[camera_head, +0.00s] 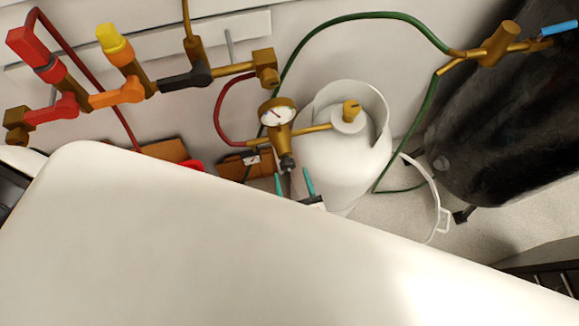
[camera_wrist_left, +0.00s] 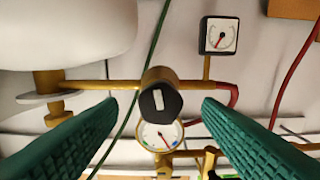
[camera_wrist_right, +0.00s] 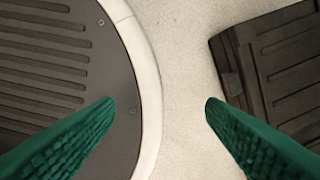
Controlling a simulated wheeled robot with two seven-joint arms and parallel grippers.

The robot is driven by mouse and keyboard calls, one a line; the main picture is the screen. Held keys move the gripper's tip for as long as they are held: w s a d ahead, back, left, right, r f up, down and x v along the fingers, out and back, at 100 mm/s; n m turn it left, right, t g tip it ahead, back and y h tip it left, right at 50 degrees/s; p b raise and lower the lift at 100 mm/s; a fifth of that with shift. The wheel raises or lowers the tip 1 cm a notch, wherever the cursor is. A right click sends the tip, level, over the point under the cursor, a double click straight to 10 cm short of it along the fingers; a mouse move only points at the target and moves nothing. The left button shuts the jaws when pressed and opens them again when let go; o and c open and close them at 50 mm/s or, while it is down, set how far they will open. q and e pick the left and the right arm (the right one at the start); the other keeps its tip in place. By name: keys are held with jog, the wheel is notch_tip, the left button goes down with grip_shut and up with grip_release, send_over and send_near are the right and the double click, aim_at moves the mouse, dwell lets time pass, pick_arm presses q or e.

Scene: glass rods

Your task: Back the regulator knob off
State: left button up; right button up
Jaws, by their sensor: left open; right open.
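The regulator's dark knob (camera_wrist_left: 160,102), with a pale bar mark on its face, sits on a brass body in the left wrist view. In the head view the knob (camera_head: 287,163) is small, below the round gauge (camera_head: 277,112). My left gripper (camera_head: 294,184) is open just below the knob, with its green fingers apart. In the left wrist view the fingers stand on either side of the knob, with gaps; its distance along the approach is unclear. My right gripper (camera_wrist_right: 160,104) is open and empty, seen only in the right wrist view.
A white gas cylinder (camera_head: 345,165) stands right of the regulator. A square gauge (camera_wrist_left: 219,36) and red hose are near the left fingers. A green hose (camera_head: 360,16) arches overhead. A black case (camera_wrist_right: 275,65) lies on the floor (camera_wrist_right: 180,70) near my right gripper.

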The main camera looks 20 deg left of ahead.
aim_at(289, 169)
pick_arm(q)
jog(key=shift+x, duration=1.1)
jog(key=shift+w+a, duration=0.25)
jog(key=shift+w, duration=0.1)
pick_arm(e)
jog(key=shift+a+r, duration=0.15)
jog(key=shift+a, duration=0.6)
pick_arm(q)
jog(key=c, duration=1)
pick_arm(e)
jog(key=shift+d, duration=0.4)
